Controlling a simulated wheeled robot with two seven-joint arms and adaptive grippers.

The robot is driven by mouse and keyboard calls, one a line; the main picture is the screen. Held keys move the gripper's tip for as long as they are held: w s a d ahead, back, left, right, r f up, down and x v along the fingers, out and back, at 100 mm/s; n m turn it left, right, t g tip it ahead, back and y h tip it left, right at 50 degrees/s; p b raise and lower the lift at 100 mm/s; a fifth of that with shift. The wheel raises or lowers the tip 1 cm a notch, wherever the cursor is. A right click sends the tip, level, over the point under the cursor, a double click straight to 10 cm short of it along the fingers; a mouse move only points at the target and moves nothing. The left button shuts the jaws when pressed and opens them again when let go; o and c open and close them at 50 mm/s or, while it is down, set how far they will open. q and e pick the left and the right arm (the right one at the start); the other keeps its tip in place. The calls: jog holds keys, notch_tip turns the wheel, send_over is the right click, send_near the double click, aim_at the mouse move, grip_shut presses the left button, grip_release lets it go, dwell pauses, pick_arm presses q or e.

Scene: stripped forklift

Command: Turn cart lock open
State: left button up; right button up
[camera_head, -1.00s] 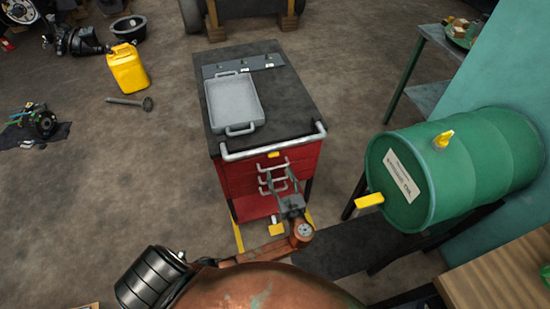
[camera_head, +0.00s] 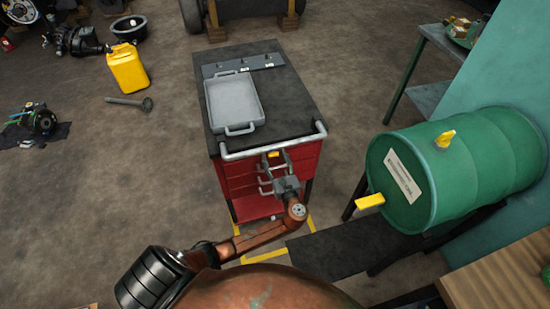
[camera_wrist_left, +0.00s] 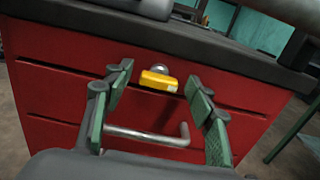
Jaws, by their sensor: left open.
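The red cart (camera_head: 240,182) stands in the middle of the head view with a dark top. Its lock is a small yellow knob (camera_head: 274,155) high on the front, under the grey push handle (camera_head: 275,146). In the left wrist view the yellow lock (camera_wrist_left: 158,81) sits on a round grey base, its bar roughly level. My left gripper (camera_head: 276,165) is open in front of the drawers. In the left wrist view its green fingers (camera_wrist_left: 159,76) stand either side of the lock, apart from it. Whether the tips are level with it in depth, I cannot tell. My right gripper is not visible.
A grey drawer handle (camera_wrist_left: 150,136) shows between my fingers, below the lock. A grey tray (camera_head: 233,101) lies on the cart top. A green barrel (camera_head: 480,165) with yellow taps lies to the right. A yellow canister (camera_head: 127,70) stands on the floor at left.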

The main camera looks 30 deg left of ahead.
pick_arm(q)
jog(key=c, duration=1.2)
jog(key=shift+o, duration=0.2)
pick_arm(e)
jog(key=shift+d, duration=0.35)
